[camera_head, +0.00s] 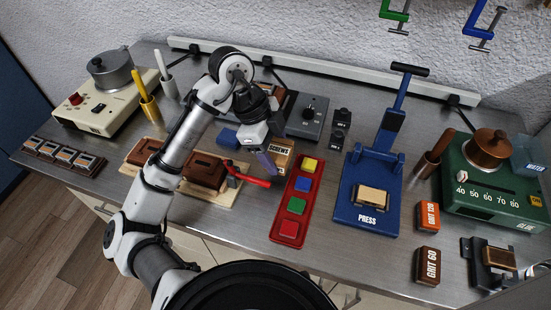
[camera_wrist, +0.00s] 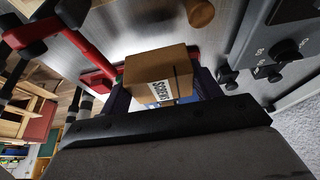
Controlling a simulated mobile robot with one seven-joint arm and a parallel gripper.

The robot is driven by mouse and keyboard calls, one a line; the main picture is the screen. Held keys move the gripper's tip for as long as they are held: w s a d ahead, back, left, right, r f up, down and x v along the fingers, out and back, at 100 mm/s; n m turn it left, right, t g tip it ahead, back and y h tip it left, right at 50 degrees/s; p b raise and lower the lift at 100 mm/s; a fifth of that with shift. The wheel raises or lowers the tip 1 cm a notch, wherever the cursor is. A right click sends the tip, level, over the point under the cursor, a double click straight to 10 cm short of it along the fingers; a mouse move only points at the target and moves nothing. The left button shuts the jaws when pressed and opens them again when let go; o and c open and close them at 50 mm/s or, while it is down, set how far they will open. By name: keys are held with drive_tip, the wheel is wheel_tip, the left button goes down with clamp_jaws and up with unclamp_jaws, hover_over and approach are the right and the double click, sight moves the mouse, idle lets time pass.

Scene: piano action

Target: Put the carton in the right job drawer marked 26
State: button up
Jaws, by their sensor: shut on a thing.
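The carton (camera_head: 283,149) is a small brown cardboard box with a white SCREWS label. It sits between the fingers of my gripper (camera_head: 266,158), left of the red tray. In the wrist view the carton (camera_wrist: 150,69) fills the space between the dark purple fingers (camera_wrist: 158,96). My gripper is shut on it. I cannot tell whether it touches the bench top. Pale drawer fronts (camera_head: 191,239) with handles show below the bench's front edge, partly behind my arm. No number 26 is readable on them.
A red tray with coloured blocks (camera_head: 290,229), a blue press (camera_head: 371,222) and a green glue pot unit (camera_head: 488,186) stand to the right. A wooden board with brown blocks (camera_head: 225,196) and a red-handled clamp (camera_head: 252,180) lie left of the carton.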

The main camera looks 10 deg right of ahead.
sight(275, 162)
drive_tip(key=shift+f, duration=2.05)
drive_tip(key=o, duration=0.8)
drive_tip(key=shift+f, duration=0.1)
drive_tip(key=shift+c, duration=0.2)
